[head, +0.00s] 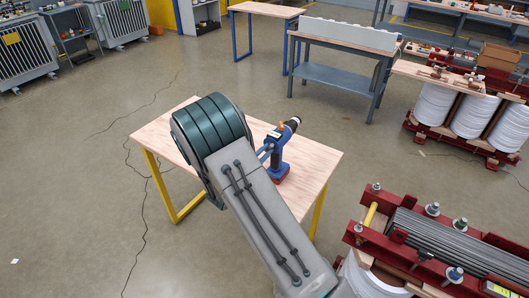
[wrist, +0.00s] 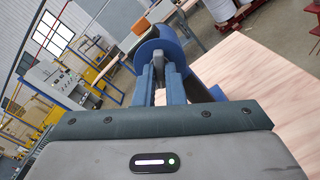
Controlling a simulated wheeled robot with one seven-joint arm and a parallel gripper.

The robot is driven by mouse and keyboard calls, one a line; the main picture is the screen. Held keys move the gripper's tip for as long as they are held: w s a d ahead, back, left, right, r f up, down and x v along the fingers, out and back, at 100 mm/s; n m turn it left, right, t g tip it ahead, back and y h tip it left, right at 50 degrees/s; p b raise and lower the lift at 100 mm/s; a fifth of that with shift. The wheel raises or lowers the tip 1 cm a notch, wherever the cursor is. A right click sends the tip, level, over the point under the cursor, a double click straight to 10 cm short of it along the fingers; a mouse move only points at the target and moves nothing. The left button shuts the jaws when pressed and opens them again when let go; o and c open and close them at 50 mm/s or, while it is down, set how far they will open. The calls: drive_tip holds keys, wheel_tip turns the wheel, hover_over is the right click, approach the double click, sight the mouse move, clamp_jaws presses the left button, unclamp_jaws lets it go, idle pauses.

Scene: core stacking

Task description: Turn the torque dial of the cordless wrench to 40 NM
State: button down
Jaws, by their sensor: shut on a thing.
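The cordless wrench (head: 279,151) stands upright on the wooden table, with a blue body, a dark nose and a red base. In the head view my arm covers most of my gripper, beside the left side of the wrench. In the wrist view my gripper (wrist: 166,75) has its two fingers close together on a small grey part in front of the wrench's round blue body (wrist: 157,47). I cannot tell for sure that this part is the torque dial. No dial marks or numbers can be read.
The wooden table (head: 315,158) has yellow legs and is clear around the wrench. A red-framed transformer core (head: 410,235) stands close at the lower right. A grey workbench (head: 340,78) stands behind. Thin cables lie on the floor at left.

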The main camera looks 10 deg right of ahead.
drive_tip(key=n, duration=0.3)
drive_tip(key=shift+r+n, duration=0.1)
drive_tip(key=shift+n, duration=0.2)
drive_tip(key=n+p, duration=0.2)
drive_tip(key=n, duration=0.2)
drive_tip(key=shift+n, duration=0.3)
drive_tip(key=n+p, duration=0.2)
drive_tip(key=n, duration=0.2)
drive_tip(key=shift+s+n+p, duration=0.1)
drive_tip(key=shift+n+p, duration=0.2)
drive_tip(key=shift+p, duration=0.05)
drive_tip(key=shift+n+p, duration=1.1)
drive_tip(key=shift+n, duration=0.8)
drive_tip(key=shift+d, duration=0.1)
drive_tip(key=c, duration=1.5)
unclamp_jaws()
